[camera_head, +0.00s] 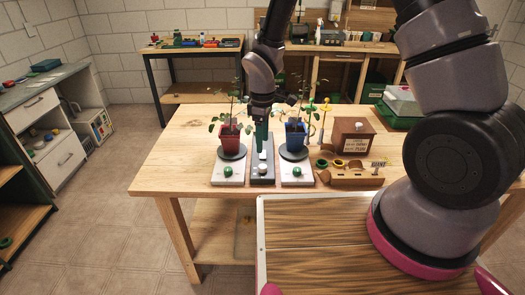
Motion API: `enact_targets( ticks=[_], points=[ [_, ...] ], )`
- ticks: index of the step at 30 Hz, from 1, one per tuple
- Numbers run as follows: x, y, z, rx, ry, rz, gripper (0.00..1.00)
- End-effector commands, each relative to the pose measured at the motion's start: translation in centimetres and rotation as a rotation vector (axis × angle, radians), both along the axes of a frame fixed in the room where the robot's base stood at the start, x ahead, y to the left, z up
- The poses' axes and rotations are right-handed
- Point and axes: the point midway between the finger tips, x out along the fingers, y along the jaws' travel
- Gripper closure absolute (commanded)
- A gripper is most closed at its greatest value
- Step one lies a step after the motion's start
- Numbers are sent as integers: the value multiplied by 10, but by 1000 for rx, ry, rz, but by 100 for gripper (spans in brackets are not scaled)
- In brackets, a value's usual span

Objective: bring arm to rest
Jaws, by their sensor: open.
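My gripper (262,110) hangs pointing down over the wooden table, between two potted seedlings. It looks empty; its fingertips are small and partly lost against the things behind. The red pot (229,138) with its seedling stands on a dark round plate at left. The blue pot (296,135) with its seedling stands on a similar plate at right. A dark grey base (262,178) with a white knob and a teal upright part (262,135) sits between them, right below my gripper. I cannot tell whether the gripper touches the upright.
White bases with green knobs (228,171) (297,171) lie in front of the pots. A brown box (352,138) and a wooden holder (350,176) stand to the right. The table's left part (175,170) is clear. Benches line the back wall.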

Motion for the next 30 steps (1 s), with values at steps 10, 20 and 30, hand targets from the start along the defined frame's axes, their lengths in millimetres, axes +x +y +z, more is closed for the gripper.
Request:
enact_targets(
  ticks=[10, 20, 30],
  points=[
    [0, 0, 10, -1, 0, 0, 31],
    [15, -24, 61, 29, -54, -154, 31],
    [11, -116, 212, 167, -193, -695, 31]
  ],
)
